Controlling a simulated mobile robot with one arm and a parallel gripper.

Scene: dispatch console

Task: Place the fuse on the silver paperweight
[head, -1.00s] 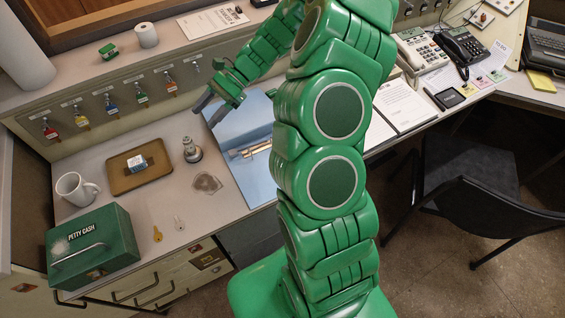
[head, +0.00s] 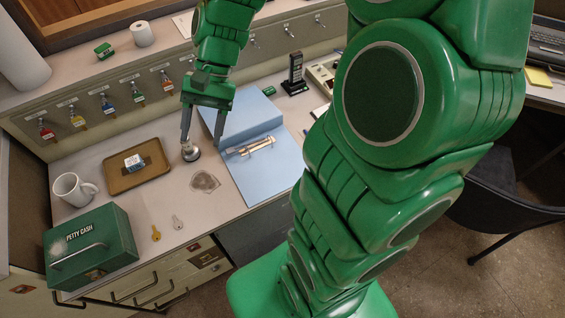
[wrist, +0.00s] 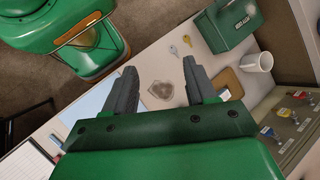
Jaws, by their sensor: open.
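A small silver knobbed piece with a wide round base (head: 191,154), which looks like the paperweight, stands on the desk right of the brown tray. My gripper (head: 203,141) is open, fingers pointing down, with nothing seen between them. Its left finger overlaps the silver piece's upper part; I cannot tell whether they touch. In the wrist view the open gripper (wrist: 160,66) frames a shield-shaped grey, clear-looking piece (wrist: 160,90) lying beyond; the silver piece is not made out there. I cannot clearly pick out the fuse. A small white-and-blue block (head: 134,161) sits on the tray.
The brown tray (head: 153,180), white mug (head: 68,188), green petty cash box (head: 92,250) and two keys lie left and front. An open blue folder (head: 262,180) lies right of the gripper. Key hooks line the back panel (head: 180,75). Desk around the grey piece is bare.

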